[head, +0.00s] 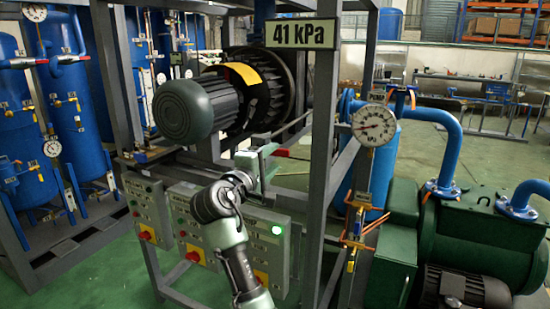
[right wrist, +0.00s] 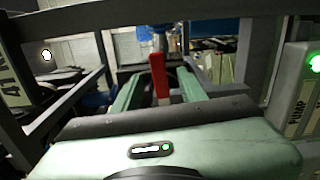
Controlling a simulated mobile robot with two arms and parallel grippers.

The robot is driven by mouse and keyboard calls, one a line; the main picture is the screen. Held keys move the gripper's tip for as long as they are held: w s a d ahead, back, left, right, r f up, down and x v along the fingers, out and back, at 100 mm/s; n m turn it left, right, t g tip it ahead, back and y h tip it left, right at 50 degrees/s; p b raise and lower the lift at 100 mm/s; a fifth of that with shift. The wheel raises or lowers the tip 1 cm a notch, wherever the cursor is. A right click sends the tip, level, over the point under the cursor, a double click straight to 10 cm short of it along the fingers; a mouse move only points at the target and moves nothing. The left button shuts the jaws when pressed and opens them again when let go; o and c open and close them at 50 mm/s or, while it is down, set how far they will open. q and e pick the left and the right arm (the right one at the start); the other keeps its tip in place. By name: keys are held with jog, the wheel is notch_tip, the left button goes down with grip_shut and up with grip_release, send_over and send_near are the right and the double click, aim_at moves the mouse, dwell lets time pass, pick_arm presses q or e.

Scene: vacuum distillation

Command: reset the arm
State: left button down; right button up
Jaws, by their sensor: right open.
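My right arm rises from the bottom middle of the head view, and its gripper (head: 268,158) points away, at the grey steel frame beside the motor. Its two green fingers are open in the right wrist view (right wrist: 160,82). A red handle (right wrist: 158,76) shows upright between the fingers there, with gaps at its sides; I cannot tell how deep it lies between them. In the head view the red handle (head: 281,153) shows just past the fingertips. My left gripper is not in view.
A grey frame post (head: 322,150) stands close right of my gripper. Control boxes (head: 205,225) with red knobs sit below it. A dark motor (head: 195,108) is above left. A round gauge (head: 374,125), blue pipes (head: 448,150) and a green pump (head: 470,245) stand right. A sign (head: 301,35) reads 41 kPa.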

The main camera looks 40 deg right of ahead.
dwell(0.5)
jog(key=w+a+f+n+t+y+p, duration=0.1)
jog(key=w+a+f+n+t+y, duration=0.2)
jog(key=f, duration=0.9)
jog(key=w+a+f+n+y, duration=0.2)
jog(key=w+a+f+y, duration=0.3)
jog(key=f, duration=0.7)
jog(key=s+a+f+g+y+p, duration=0.15)
jog(key=s+a+f, duration=0.25)
jog(key=f, duration=1)
jog(key=s+a+f+g+y, duration=0.1)
jog(key=s+a+f+y, duration=0.2)
jog(key=f, duration=1.2)
jog(key=s+a+f+m+g+y, duration=0.1)
jog(key=s+a+f, duration=0.2)
jog(key=s+f, duration=0.6)
jog(key=s+a+f+m+g+y, duration=0.1)
jog(key=s+a+f+m+g, duration=0.15)
jog(key=s+f, duration=0.7)
jog(key=s+a+f+m+g+y, duration=0.1)
jog(key=s+f, duration=0.3)
jog(key=s, duration=1.2)
jog(key=s+a+f+m+g+y+p, duration=0.1)
jog(key=s+a+f+m+g, duration=0.1)
jog(key=s, duration=1.5)
jog(key=shift+f+m, duration=0.75)
jog(key=shift+f, duration=0.15)
jog(key=shift+a, duration=0.1)
